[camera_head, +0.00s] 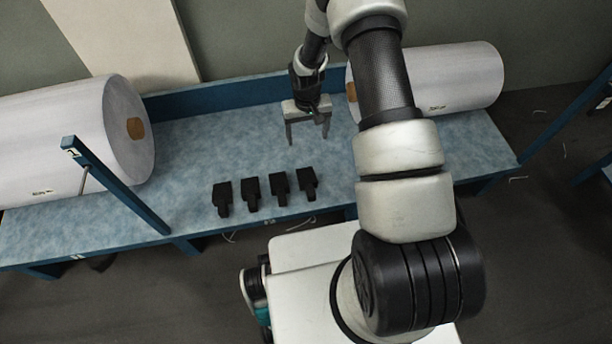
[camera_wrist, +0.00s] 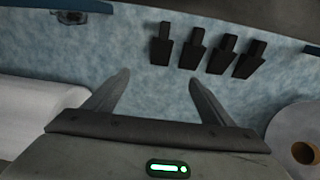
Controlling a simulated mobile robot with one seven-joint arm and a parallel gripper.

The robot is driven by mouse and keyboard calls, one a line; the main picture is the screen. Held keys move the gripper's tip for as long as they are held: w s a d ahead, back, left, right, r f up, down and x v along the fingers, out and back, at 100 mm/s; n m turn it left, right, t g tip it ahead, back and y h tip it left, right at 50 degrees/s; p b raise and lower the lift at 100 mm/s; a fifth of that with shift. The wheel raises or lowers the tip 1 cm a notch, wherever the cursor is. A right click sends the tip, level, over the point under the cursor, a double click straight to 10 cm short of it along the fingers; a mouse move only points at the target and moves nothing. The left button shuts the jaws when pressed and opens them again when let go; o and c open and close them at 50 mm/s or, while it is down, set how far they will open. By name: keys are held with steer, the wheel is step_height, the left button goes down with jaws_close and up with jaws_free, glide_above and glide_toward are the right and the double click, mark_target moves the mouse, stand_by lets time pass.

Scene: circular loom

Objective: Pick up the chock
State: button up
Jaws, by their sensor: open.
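Several black chocks stand in a row near the front edge of the blue-topped bench. From left to right in the head view are a first chock (camera_head: 222,197), a second (camera_head: 252,193), a third (camera_head: 279,188) and a fourth (camera_head: 307,184). The row also shows in the wrist view, with one end chock (camera_wrist: 161,45) and the other end chock (camera_wrist: 249,60). My gripper (camera_head: 307,138) is open and empty above the bench, behind the right end of the row. In the wrist view its two fingers (camera_wrist: 157,80) point toward the row, apart from every chock.
A large white roll (camera_head: 75,135) lies at the bench's left and another roll (camera_head: 455,80) at its back right. A blue upright post (camera_head: 115,185) stands at the left front edge. The blue bench top (camera_head: 205,140) is clear between the rolls, behind the chocks.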

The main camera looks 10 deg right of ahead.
step_height(320, 180, down, 11)
steer(key=s+b, duration=0.2)
steer(key=b, duration=0.2)
glide_above(308, 181)
steer(key=shift+g, duration=0.3)
steer(key=f, duration=1)
steer(key=shift+s+a, duration=0.35)
steer(key=shift+w+d+f+b, duration=0.15)
steer(key=shift+f+b, duration=0.55)
steer(key=shift+f, duration=0.85)
steer(key=shift+d+f+b, duration=0.25)
steer(key=shift+f+b, duration=0.4)
steer(key=shift+f, duration=0.9)
steer(key=c, duration=1.4)
steer(key=shift+r, duration=0.15)
